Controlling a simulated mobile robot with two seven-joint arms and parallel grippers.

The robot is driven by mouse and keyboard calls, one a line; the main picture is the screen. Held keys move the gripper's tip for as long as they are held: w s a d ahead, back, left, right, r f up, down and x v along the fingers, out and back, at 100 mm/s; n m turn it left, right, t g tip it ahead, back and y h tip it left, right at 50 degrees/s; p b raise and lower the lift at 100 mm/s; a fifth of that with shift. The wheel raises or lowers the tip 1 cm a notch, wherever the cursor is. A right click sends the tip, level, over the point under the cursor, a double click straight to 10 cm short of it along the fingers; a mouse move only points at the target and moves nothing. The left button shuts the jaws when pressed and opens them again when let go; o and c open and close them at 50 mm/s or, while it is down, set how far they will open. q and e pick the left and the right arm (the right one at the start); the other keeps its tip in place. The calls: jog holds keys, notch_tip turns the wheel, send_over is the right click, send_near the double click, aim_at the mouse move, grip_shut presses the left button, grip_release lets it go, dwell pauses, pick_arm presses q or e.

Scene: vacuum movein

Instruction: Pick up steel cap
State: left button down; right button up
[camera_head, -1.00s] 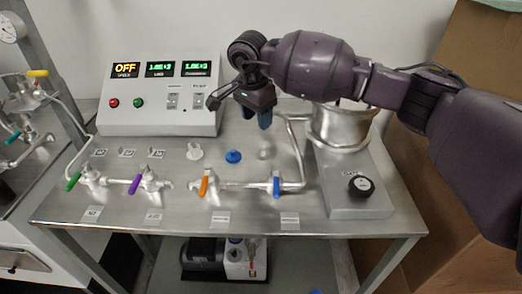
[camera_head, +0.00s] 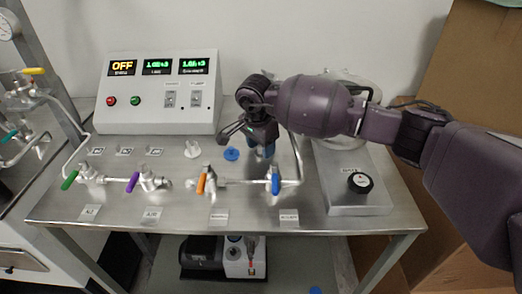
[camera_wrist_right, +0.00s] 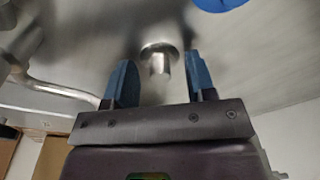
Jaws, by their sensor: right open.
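The steel cap (camera_wrist_right: 159,60), a small shiny knob with a wider round rim, stands on the metal tabletop in the right wrist view. It lies between and slightly beyond the two blue fingertips of my right gripper (camera_wrist_right: 160,82), with a gap on both sides. In the head view my right gripper (camera_head: 262,150) points down over the table, its fingers low near the surface, and it hides the steel cap. The right gripper is open and empty. My left gripper is not in view.
A blue cap (camera_head: 231,154) and a white cap (camera_head: 193,149) stand left of the gripper. Pipework with an orange-handled valve (camera_head: 201,184) and a blue-handled valve (camera_head: 275,181) runs in front. A control box (camera_head: 160,92) stands behind; a black knob (camera_head: 360,183) is at right.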

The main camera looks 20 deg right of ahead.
jog(key=c, duration=0.8)
grip_shut()
